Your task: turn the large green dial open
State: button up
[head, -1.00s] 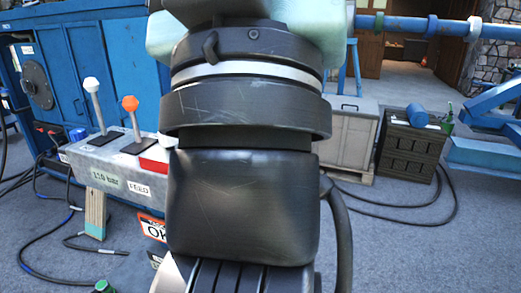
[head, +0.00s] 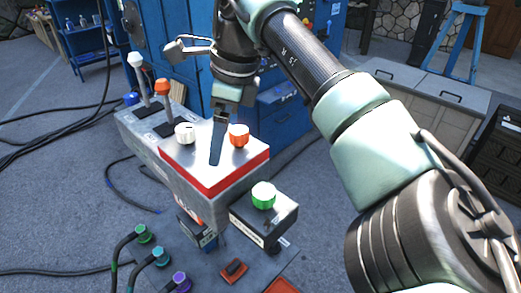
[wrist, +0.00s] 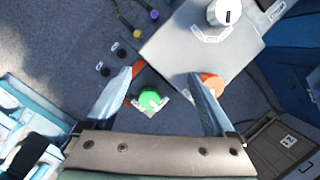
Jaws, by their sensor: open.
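The large green dial (head: 263,195) sits on a small dark box with a pale top, at the front right of the red-edged console in the head view. In the wrist view the green dial (wrist: 150,101) shows between my two fingers, below them and apart. My gripper (wrist: 165,74) is open and empty. In the head view my gripper (head: 216,150) points down in front of the console's top, up and left of the green dial. Only one finger shows clearly there.
A white dial (head: 185,133) and an orange dial (head: 239,135) stand on the console close to my gripper. White and orange levers (head: 161,87) rise behind at left. Several hose connectors (head: 160,257) and a red switch (head: 233,270) lie low in front.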

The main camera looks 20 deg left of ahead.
aim_at(264, 191)
jog(key=w+d+h, duration=0.2)
jog(key=d+h, duration=0.1)
jog(key=d, duration=0.4)
jog(key=shift+m, duration=0.3)
notch_tip(264, 191, down, 12)
jog(key=p, duration=0.4)
jog(key=shift+d+f, duration=0.15)
jog(key=shift+f, duration=0.1)
jog(key=c, duration=1.4)
